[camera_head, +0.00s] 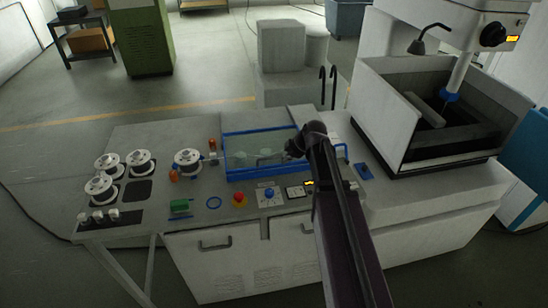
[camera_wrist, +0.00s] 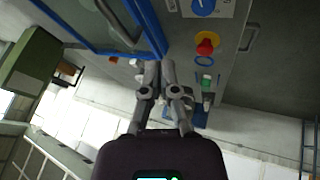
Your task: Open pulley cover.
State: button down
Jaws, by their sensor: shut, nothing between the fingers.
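The pulley cover (camera_head: 240,158) is a clear panel in a blue frame on the machine's top, and it looks shut. Pale round shapes show faintly through it. My gripper (camera_head: 293,148) is at the cover's right end, hiding part of its frame; I cannot tell whether it touches. In the wrist view, the cover's blue frame (camera_wrist: 82,40) fills the upper left. The fingers of my gripper (camera_wrist: 158,68) are together and empty, with their tips close to a blue frame corner.
Wire spools (camera_head: 140,162) stand on the left of the machine top. A red emergency knob (camera_head: 239,198) and a blue dial (camera_head: 269,193) sit along the front, below the cover. A walled work tank (camera_head: 385,120) rises at the right. Open floor lies behind.

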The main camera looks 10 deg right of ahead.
jog(key=shift+w+d+r+n, duration=0.35)
jog(key=shift+w+r+n, duration=0.1)
jog(key=shift+w+n, duration=0.3)
jog(key=shift+f, duration=0.1)
jog(key=w+a+f+b, duration=0.3)
jog(key=w+f+b, duration=0.5)
jog(key=f+b, duration=0.1)
jog(key=shift+a, duration=0.25)
dwell(0.5)
jog(key=shift+w, duration=0.1)
jog(key=shift+w, duration=0.1)
send_over(263, 133)
jog(key=shift+w+d+r, duration=0.1)
jog(key=shift+w+r, duration=0.05)
dwell(0.6)
dwell(0.4)
